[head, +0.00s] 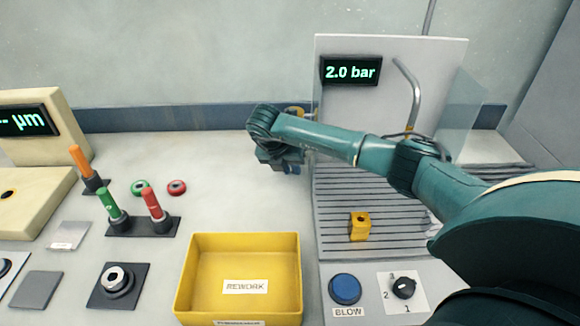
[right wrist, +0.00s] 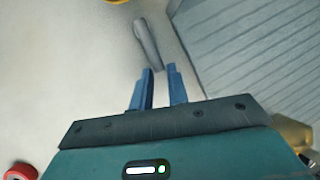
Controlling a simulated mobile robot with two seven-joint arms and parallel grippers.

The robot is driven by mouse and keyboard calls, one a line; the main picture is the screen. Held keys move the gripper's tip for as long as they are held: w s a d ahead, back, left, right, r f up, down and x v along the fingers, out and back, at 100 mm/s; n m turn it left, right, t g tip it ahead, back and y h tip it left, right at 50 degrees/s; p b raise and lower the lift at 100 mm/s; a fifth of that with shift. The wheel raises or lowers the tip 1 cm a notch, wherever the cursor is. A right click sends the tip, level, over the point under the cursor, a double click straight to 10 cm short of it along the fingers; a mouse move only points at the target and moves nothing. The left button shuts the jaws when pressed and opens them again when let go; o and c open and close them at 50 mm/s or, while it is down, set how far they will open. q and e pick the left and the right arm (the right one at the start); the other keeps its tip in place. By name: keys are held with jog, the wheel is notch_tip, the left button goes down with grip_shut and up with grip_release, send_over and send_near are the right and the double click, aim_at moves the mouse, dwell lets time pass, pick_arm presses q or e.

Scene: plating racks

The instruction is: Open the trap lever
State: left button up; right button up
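A grey lever (right wrist: 149,45), which looks like the trap lever, lies just ahead of my right gripper's fingertips in the right wrist view. Its near end reaches the gap between the tips; I cannot tell whether they touch. My right gripper (right wrist: 161,70) is open, its two blue fingers apart with nothing clamped between them. In the head view the right gripper (head: 292,168) is beside the left edge of the ribbed blow station (head: 335,190). The lever is not discernible there, probably hidden by my arm. My left gripper is not in view.
A yellow rework bin (head: 240,250), a yellow block (head: 360,226) on the ribbed surface, a blue blow button (head: 345,288) and a rotary knob (head: 403,287) stand nearer. Colored plug gauges (head: 152,205) stand left.

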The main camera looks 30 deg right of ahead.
grip_shut()
jog(key=shift+s+d+n+t, duration=0.2)
jog(key=shift+d+n+t, duration=0.1)
jog(key=shift+n, duration=0.3)
jog(key=shift+o, duration=2.4)
grip_release()
jog(key=b+v, duration=0.2)
jog(key=v, duration=1.1)
jog(key=shift+r, duration=0.15)
jog(key=shift+d, duration=0.1)
